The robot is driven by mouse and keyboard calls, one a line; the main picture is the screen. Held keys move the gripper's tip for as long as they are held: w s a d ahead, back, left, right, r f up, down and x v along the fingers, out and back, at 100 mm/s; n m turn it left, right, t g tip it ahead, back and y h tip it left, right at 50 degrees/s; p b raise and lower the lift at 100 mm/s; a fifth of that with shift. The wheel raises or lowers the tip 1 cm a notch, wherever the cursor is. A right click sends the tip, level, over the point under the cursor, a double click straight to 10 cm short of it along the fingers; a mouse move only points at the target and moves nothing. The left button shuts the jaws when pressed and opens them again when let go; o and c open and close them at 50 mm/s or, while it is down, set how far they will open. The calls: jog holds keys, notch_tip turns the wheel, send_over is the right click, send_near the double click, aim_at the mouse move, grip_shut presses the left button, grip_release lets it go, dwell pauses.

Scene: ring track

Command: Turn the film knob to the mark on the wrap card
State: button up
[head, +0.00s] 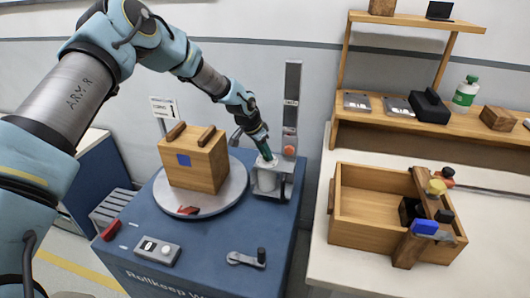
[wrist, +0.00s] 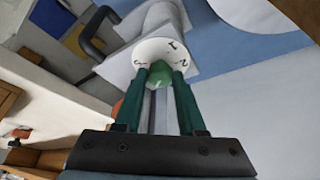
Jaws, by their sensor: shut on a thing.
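My gripper (wrist: 163,74) is shut on the knob from above, one dark green finger on each side. The wrap card (head: 163,108) is a small white card with a dark mark, standing behind the wooden box; the mark is too small to read surely.
A wooden box (head: 195,165) with a blue patch sits on a round grey turntable (head: 230,196). A grey mast (head: 291,100) rises beside the roll. A crank (head: 247,258) and a control box (head: 150,251) are at the front. An open wooden crate (head: 365,232) stands right.

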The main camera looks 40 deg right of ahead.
grip_shut()
jog(key=shift+f+m+b, duration=0.15)
jog(key=shift+m+b, duration=0.15)
jog(key=shift+b, duration=0.15)
jog(key=shift+r+m+g, duration=0.2)
jog(key=shift+m+g, duration=0.1)
jog(key=shift+m, duration=0.1)
jog(key=o, duration=1)
grip_release()
jog(key=shift+w+r, duration=0.1)
